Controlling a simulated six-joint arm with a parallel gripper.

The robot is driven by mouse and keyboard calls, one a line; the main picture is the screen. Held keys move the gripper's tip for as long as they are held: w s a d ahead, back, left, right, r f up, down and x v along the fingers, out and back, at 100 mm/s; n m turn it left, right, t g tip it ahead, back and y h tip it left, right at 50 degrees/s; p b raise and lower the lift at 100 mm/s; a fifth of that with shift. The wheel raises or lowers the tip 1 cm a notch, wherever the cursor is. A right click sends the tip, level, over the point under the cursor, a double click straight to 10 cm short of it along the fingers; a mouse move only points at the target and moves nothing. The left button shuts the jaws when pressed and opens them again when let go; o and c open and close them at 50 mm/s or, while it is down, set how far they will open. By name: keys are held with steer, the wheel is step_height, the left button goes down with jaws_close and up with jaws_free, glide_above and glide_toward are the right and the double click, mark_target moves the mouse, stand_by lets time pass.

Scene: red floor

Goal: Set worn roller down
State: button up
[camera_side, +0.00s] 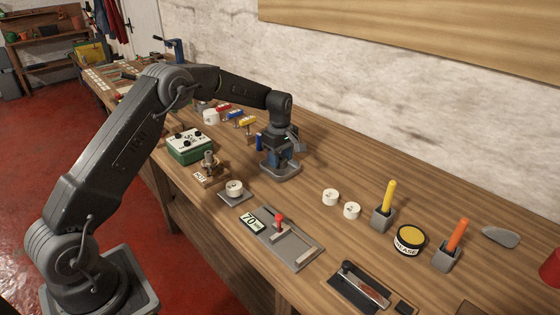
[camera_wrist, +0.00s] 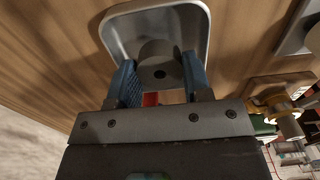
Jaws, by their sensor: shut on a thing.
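The worn roller (camera_wrist: 159,52) is a grey cylinder with a dark hole in its end, seen in the wrist view. My gripper (camera_wrist: 160,70) is shut on it, with a blue finger on each side. A shallow grey tray (camera_wrist: 117,30) with a pale rim lies just beyond the roller; I cannot tell whether the roller touches its floor. In the side view my gripper (camera_side: 281,158) points down low over the same tray (camera_side: 283,176), and its fingers and body hide the roller.
Two white rollers (camera_side: 330,197) stand right of the tray. Another white roller (camera_side: 234,187) sits on a grey plate nearer the front edge. A brass fixture (camera_side: 208,165) and green box (camera_side: 190,146) stand left. A fixture with a red knob (camera_side: 279,219) lies in front.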

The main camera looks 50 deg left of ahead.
steer(key=shift+f, duration=0.7)
steer(key=o, duration=0.6)
steer(key=shift+f, duration=0.15)
